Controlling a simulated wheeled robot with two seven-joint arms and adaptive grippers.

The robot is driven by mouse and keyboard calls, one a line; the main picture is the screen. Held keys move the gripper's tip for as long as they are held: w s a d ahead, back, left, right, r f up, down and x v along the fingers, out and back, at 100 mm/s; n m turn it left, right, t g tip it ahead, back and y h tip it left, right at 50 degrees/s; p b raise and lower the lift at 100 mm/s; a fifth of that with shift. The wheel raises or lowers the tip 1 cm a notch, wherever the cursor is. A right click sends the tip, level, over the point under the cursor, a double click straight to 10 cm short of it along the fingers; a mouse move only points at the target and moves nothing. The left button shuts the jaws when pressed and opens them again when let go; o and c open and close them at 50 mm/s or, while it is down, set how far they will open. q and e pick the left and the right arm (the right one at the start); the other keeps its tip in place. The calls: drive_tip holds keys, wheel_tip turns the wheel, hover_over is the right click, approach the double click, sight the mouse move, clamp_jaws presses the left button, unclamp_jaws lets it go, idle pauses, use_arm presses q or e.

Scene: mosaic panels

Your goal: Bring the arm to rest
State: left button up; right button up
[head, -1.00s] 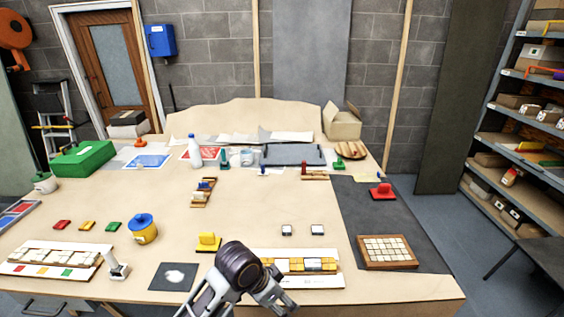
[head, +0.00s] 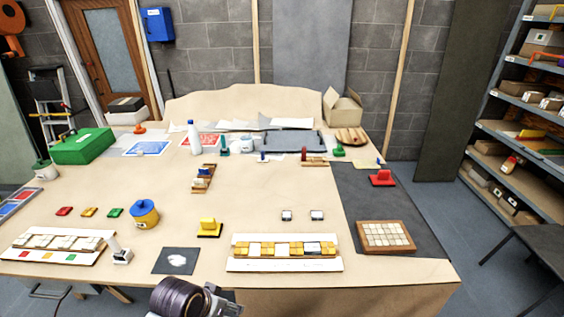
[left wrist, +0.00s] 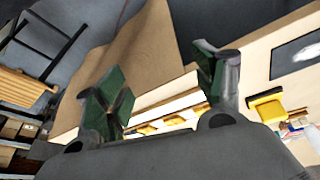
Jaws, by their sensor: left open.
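My left arm (head: 185,299) shows at the bottom edge of the head view, low in front of the table's front edge, with its fingers not clearly seen there. In the left wrist view my left gripper (left wrist: 160,88) is open, its two green-padded fingers wide apart with nothing held between them. The mosaic panel (head: 285,264), a white strip with a row of yellow and white tiles, lies on the table behind the arm. It also shows beyond the fingers in the left wrist view (left wrist: 170,118). My right gripper is in neither view.
The wooden table (head: 270,190) holds a yellow-handled block (head: 209,228), a dark mat with a white patch (head: 175,261), a yellow pot with a blue lid (head: 145,214) and a tile tray (head: 386,237). The table's middle is largely clear.

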use_arm(q)
drive_tip(key=s+a+f+n+y, duration=0.1)
drive_tip(key=s+a+n+y, duration=0.1)
drive_tip(key=s+a, duration=0.3)
wheel_tip(320, 180, down, 34)
drive_tip(key=s+a+g+b, duration=0.1)
drive_tip(key=g+b, duration=0.1)
drive_tip(key=s+a+f, duration=0.2)
drive_tip(key=s+f, duration=0.9)
drive_tip(key=s+a+f+b, duration=0.1)
drive_tip(key=s+a+f, duration=0.1)
drive_tip(key=s+f, duration=0.9)
drive_tip(key=shift+s+a+f+g+b, duration=0.2)
drive_tip(key=shift+s+g+b, duration=0.1)
drive_tip(key=shift+g, duration=0.1)
